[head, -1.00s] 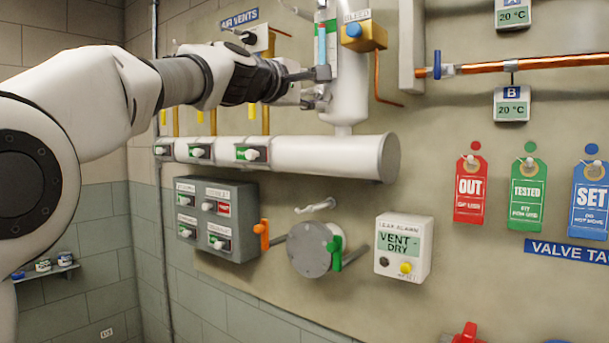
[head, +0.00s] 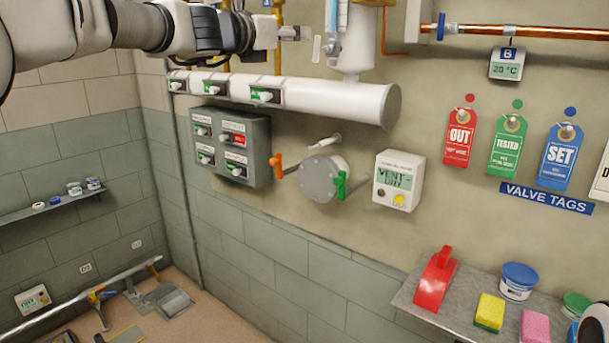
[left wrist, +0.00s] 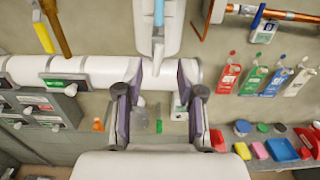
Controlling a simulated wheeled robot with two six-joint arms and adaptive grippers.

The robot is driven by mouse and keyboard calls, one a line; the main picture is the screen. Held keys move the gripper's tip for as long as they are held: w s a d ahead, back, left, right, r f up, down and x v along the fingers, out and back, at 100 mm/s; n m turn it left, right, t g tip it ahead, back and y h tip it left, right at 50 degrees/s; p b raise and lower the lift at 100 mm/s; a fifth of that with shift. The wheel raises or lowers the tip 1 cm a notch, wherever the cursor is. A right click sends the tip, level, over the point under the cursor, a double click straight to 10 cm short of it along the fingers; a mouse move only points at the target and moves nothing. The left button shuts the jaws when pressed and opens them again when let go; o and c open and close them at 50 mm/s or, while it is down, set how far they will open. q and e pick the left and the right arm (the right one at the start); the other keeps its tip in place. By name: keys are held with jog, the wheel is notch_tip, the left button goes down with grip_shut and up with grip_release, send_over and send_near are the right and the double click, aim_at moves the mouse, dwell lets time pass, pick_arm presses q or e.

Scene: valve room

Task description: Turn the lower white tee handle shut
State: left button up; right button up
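A vertical sight glass with a blue column (head: 331,14) stands against a white vessel (head: 357,45); it also shows in the left wrist view (left wrist: 158,14). A small white handle-like piece (head: 317,49) sits at its lower end, beside a white fitting (head: 332,48). I cannot tell exactly how this handle is turned. My left gripper (head: 300,33) is just left of it, apart from it. In the left wrist view its two fingers (left wrist: 158,108) are spread with nothing between them, and the sight glass's lower end lies beyond them. My right gripper is not in view.
A thick white horizontal pipe (head: 330,100) with several labelled switches runs below the left gripper. Under it are a grey switch box (head: 231,147), a round grey flange (head: 322,179) with orange and green levers, and an alarm box (head: 398,180). A shelf (head: 455,312) stands lower right.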

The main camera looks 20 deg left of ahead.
pick_arm(q)
jog(key=w+f+g, duration=0.2)
jog(key=w+f, duration=0.6)
jog(key=f, duration=0.3)
notch_tip(320, 180, down, 25)
jog(key=s+d+g+y, duration=0.1)
jog(key=g, duration=0.3)
jog(key=shift+s+r, duration=0.2)
jog(key=shift+s, duration=0.05)
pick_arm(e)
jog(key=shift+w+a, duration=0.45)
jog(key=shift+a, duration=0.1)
